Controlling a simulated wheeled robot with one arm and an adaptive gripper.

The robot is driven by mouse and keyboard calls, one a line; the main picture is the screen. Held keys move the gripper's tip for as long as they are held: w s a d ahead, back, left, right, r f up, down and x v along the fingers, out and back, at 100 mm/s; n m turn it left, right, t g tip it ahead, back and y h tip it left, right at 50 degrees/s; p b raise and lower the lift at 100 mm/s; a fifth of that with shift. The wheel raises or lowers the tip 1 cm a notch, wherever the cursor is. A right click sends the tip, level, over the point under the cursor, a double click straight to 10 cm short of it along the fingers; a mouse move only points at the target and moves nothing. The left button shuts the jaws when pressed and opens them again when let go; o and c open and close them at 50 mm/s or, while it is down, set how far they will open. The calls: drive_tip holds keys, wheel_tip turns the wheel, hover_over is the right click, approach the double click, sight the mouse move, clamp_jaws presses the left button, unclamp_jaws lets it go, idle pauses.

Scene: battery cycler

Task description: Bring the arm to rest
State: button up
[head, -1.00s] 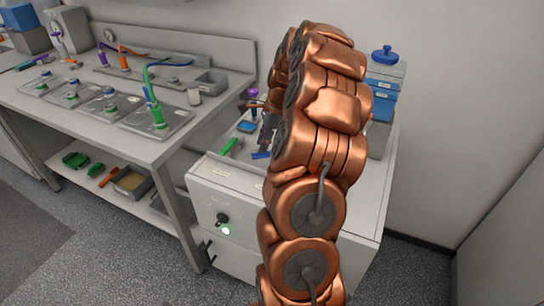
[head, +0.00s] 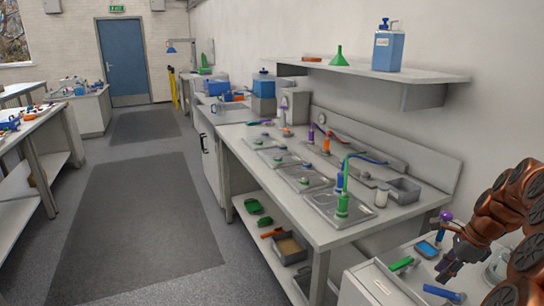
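My copper-coloured arm (head: 510,215) enters at the right edge of the head view and is partly cut off there. It bends over toward the white cabinet at lower right. My gripper (head: 447,268) is small and grey at the arm's end, above the cabinet top. The frame is too coarse to show whether its fingers are open or shut, or whether they hold anything.
The white cabinet (head: 368,290) carries a green-handled item (head: 401,264), a blue item (head: 441,293) and a small blue-faced device (head: 427,249). A long bench (head: 290,212) with several metal plates runs beside it. Grey floor mats (head: 140,235) lie in the clear aisle at left.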

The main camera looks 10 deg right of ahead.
drive_tip(key=s+a+r+n+g, duration=0.15)
drive_tip(key=a+n, duration=0.25)
drive_tip(key=a, duration=0.4)
drive_tip(key=s+a+r+n, duration=0.3)
drive_tip(key=a+n, duration=0.1)
drive_tip(key=a, duration=0.4)
drive_tip(key=s+a+r+n+g, duration=0.1)
drive_tip(key=s+a+r+n, duration=0.1)
drive_tip(key=a+n, duration=0.45)
drive_tip(key=s+a+n+h, duration=0.1)
drive_tip(key=s+a+n, duration=0.2)
drive_tip(key=s, duration=0.3)
drive_tip(key=s+a+f+n+g+h, duration=0.1)
drive_tip(key=s+a+n, duration=0.2)
drive_tip(key=s, duration=0.4)
drive_tip(key=s+a+f+n+p, duration=0.1)
drive_tip(key=s+a+n, duration=0.3)
drive_tip(key=s, duration=0.2)
drive_tip(key=shift+s+a+f+h, duration=0.2)
drive_tip(key=shift+s+a+h, duration=0.2)
